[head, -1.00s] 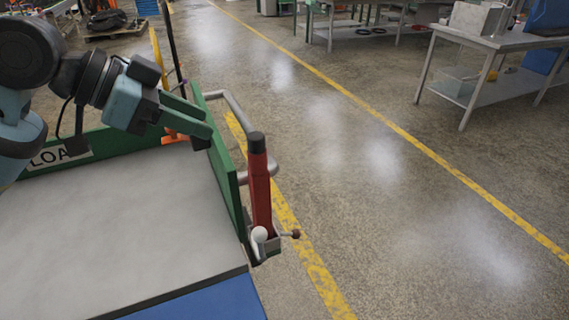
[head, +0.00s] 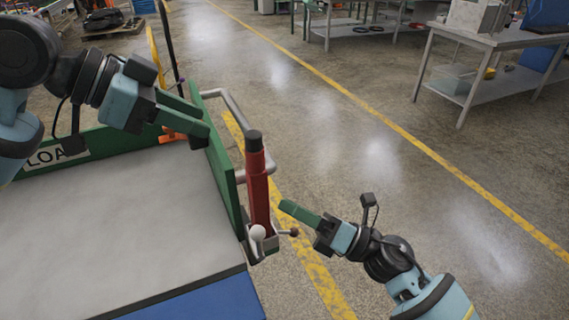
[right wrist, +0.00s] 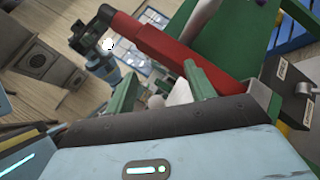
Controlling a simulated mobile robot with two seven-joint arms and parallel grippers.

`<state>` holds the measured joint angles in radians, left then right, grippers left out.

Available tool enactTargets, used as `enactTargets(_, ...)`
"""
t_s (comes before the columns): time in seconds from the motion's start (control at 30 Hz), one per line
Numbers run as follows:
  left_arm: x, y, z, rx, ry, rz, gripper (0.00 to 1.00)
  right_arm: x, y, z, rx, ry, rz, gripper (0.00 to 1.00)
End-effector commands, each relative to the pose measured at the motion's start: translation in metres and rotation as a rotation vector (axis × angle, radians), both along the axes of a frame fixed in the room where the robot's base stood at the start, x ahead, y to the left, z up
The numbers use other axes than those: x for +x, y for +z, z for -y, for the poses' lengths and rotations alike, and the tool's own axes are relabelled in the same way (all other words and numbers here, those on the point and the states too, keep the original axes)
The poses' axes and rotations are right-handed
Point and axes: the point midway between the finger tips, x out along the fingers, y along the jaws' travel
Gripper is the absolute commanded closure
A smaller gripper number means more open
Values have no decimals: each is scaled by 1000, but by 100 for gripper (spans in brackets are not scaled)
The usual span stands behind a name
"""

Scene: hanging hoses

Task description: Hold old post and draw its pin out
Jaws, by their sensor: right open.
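The old post is a red upright post (head: 258,195) with a black top, standing in a grey bracket (head: 262,250) at the cart's corner. A brown-knobbed pin (head: 294,232) sticks out of the bracket to the right, and a white ball (head: 258,233) sits at its front. My left gripper (head: 200,128) is by the green side wall, left of the post; its green fingers look apart and empty. My right gripper (head: 285,206) is open and empty, just right of the post and above the pin. In the right wrist view the red post (right wrist: 180,48) crosses beyond the open fingers.
The cart has a grey top (head: 110,230), green walls and a grey tube handle (head: 235,108) behind the post. A yellow line (head: 320,280) runs on the floor beside it. Workbenches (head: 490,45) stand at the back right. The floor between is clear.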

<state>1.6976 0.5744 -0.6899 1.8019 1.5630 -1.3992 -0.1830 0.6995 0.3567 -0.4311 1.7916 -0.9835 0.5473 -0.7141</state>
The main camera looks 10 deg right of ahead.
Motion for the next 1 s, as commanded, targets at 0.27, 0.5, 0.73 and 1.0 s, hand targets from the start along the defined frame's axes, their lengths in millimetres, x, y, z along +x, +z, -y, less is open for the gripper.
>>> enactTargets(0.27, 0, 0, 0, 0, 0, 0, 64, 22, 54, -15, -346, 89, 444, 46)
enactTargets(0.5, 0, 0, 0, 0, 0, 0, 64, 33, 74, -16, -532, 126, 655, 46)
enactTargets(0.73, 0, 0, 0, 0, 0, 0, 64, 36, 77, -15, -574, 134, 698, 46)
enactTargets(1.0, 0, 0, 0, 0, 0, 0, 64, 39, 78, -30, -570, 133, 696, 46)
